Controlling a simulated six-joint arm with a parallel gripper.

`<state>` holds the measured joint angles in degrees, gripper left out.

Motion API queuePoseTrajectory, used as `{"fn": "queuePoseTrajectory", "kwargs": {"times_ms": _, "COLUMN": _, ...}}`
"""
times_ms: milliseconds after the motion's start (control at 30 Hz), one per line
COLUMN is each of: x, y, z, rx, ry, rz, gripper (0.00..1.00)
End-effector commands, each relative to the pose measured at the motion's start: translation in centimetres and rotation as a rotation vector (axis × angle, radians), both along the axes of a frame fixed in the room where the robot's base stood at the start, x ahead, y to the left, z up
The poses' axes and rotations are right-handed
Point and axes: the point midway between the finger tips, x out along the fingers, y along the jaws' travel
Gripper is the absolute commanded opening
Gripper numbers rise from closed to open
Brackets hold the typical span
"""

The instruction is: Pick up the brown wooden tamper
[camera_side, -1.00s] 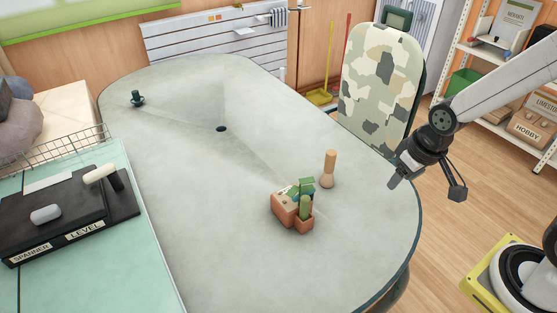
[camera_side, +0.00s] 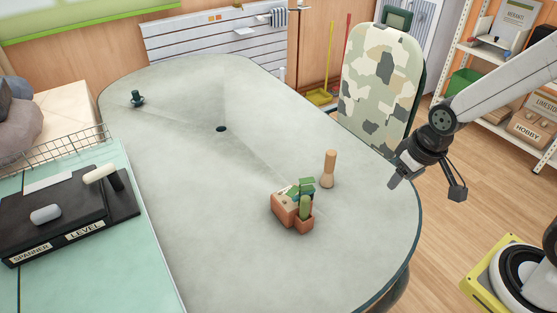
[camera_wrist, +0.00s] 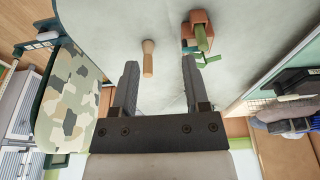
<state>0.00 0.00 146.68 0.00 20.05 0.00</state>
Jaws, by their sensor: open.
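The brown wooden tamper (camera_side: 329,169) stands upright on the grey table, just behind and to the right of a small planter. In the wrist view the tamper (camera_wrist: 148,58) shows beyond my fingers, nearer the left one, with nothing around it. My gripper (camera_side: 393,184) is over the right edge of the table, to the right of the tamper and apart from it. In the wrist view my gripper (camera_wrist: 160,80) has its two fingers spread, with nothing between them.
The terracotta planter (camera_side: 285,211) with green pieces and a cactus stands close to the tamper. The grey table (camera_side: 190,200) is mostly clear. A dark green object (camera_side: 138,98) stands at its far left. A camouflage-patterned chair (camera_side: 380,85) is behind the right edge.

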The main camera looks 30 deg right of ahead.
Motion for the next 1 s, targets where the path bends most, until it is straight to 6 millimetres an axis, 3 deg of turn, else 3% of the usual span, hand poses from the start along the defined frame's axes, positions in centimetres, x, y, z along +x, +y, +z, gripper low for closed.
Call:
{"fn": "queuePoseTrajectory", "kwargs": {"times_ms": 333, "x": 0.0, "y": 0.0, "z": 0.0, "rx": 0.0, "ry": 0.0, "rz": 0.0, "gripper": 0.59}}
{"fn": "queuePoseTrajectory", "kwargs": {"times_ms": 367, "x": 0.0, "y": 0.0, "z": 0.0, "rx": 0.0, "ry": 0.0, "rz": 0.0, "gripper": 0.62}}
{"fn": "queuePoseTrajectory", "kwargs": {"times_ms": 433, "x": 0.0, "y": 0.0, "z": 0.0, "rx": 0.0, "ry": 0.0, "rz": 0.0, "gripper": 0.84}}
{"fn": "queuePoseTrajectory", "kwargs": {"times_ms": 467, "x": 0.0, "y": 0.0, "z": 0.0, "rx": 0.0, "ry": 0.0, "rz": 0.0, "gripper": 0.9}}
{"fn": "queuePoseTrajectory", "kwargs": {"times_ms": 800, "x": 0.1, "y": 0.0, "z": 0.0, "rx": 0.001, "ry": 0.0, "rz": 0.002, "gripper": 0.9}}
{"fn": "queuePoseTrajectory", "kwargs": {"times_ms": 1000, "x": 1.6, "y": -0.2, "z": -0.1, "rx": 0.0, "ry": 0.008, "rz": 0.037, "gripper": 0.9}}
